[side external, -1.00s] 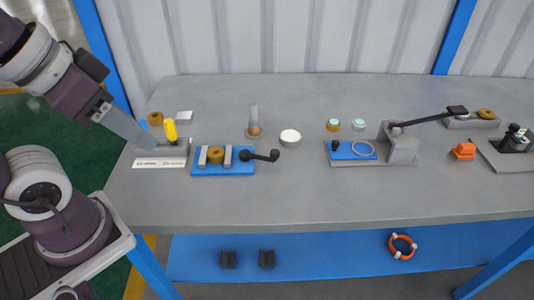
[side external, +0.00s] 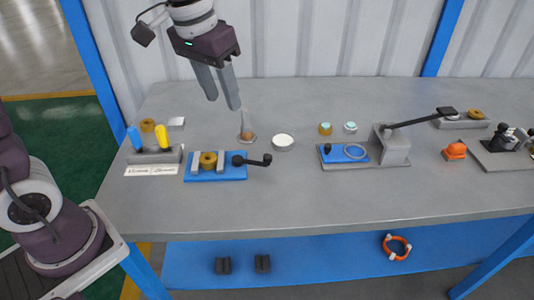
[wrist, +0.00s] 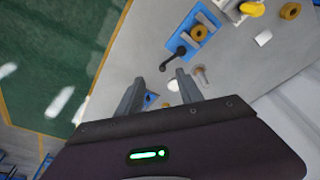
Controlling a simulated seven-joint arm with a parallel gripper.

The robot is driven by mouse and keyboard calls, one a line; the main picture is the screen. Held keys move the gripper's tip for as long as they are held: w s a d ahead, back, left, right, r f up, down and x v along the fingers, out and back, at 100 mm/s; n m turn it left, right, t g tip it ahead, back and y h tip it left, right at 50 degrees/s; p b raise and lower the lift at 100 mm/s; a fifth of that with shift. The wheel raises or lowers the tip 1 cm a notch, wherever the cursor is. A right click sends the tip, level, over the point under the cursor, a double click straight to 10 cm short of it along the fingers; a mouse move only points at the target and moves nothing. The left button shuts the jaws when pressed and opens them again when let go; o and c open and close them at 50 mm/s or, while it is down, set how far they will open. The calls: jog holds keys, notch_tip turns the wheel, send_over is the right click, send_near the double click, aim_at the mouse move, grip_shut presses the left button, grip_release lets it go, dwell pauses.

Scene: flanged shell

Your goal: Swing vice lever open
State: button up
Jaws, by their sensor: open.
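The vice is a blue base (side external: 232,173) with two grey jaws and a brass ring (side external: 208,160) between them. Its black lever (side external: 253,160) points right from the base and ends in a black knob. In the wrist view the blue base (wrist: 203,38) is near the top, and the lever (wrist: 176,56) reaches down and left from it. My gripper (side external: 222,102) is open and empty, in the air behind and above the vice, apart from the lever. In the wrist view my gripper's fingers (wrist: 161,85) are spread with nothing between them.
A block with blue and yellow handles (side external: 154,156) stands left of the vice. A clear upright piece (side external: 246,127) and a white round piece (side external: 283,142) stand behind it. A grey fixture with a long black arm (side external: 397,147) stands right. The front of the table is clear.

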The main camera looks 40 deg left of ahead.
jog(key=g, duration=0.2)
send_near(269, 155)
jog(key=shift+n+g, duration=0.3)
jog(key=f, duration=0.9)
jog(key=shift+w+f, duration=0.15)
jog(key=shift+w, duration=0.05)
grip_shut()
jog(key=shift+d, duration=0.1)
